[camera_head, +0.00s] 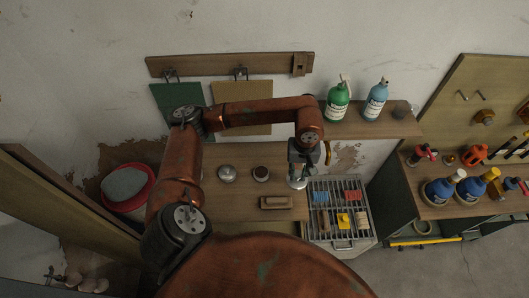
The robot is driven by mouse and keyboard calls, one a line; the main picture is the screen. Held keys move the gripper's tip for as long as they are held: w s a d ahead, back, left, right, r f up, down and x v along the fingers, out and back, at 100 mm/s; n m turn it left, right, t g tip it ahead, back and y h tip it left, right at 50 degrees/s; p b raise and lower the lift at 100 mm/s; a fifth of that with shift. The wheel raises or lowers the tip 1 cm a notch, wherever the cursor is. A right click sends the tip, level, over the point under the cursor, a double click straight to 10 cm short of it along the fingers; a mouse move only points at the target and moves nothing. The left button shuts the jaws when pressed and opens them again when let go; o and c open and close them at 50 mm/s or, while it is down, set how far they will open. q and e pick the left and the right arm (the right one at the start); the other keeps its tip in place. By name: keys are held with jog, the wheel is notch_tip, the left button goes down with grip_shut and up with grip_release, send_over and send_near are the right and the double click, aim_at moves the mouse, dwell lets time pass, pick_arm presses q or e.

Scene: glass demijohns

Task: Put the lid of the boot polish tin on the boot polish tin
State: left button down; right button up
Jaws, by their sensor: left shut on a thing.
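An open tin with dark brown contents (261,174), which looks like the boot polish tin, stands on the wooden bench. My left gripper (298,172) is right of it, pointing down near the bench's right end. It is shut on a small pale, silvery round thing (297,183), which looks like the lid; the fingers partly hide it. I cannot tell whether it touches the bench. A silver round tin or disc (227,173) stands left of the open tin. My right gripper is not in view.
A brown brush or block (276,202) lies in front of the open tin. A wire rack (341,238) with coloured sponges adjoins the bench on the right. Green (338,103) and blue (376,102) bottles stand on the shelf behind. Bare bench (232,205) lies front left.

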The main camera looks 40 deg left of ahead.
pick_arm(q)
jog(key=n+p, duration=0.1)
jog(key=n, duration=0.2)
jog(key=w+a+n+p, duration=0.1)
jog(key=n, duration=0.2)
jog(key=w+a+n, duration=0.1)
jog(key=n, duration=0.2)
jog(key=shift+a+n+p, duration=0.25)
jog(key=shift+n+p, duration=0.05)
jog(key=shift+p, duration=0.1)
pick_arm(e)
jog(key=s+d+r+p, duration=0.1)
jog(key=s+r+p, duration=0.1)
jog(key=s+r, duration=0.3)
pick_arm(q)
jog(key=a+f+n+p, duration=0.3)
jog(key=a+n, duration=0.4)
jog(key=n, duration=0.8)
jog(key=s+a+f+n+p, duration=0.1)
jog(key=a+f+n+p, duration=0.2)
jog(key=n, duration=1.2)
jog(key=a+f, duration=0.2)
jog(key=a, duration=0.3)
jog(key=shift+a+f+p, duration=0.15)
jog(key=shift+f+p, duration=0.2)
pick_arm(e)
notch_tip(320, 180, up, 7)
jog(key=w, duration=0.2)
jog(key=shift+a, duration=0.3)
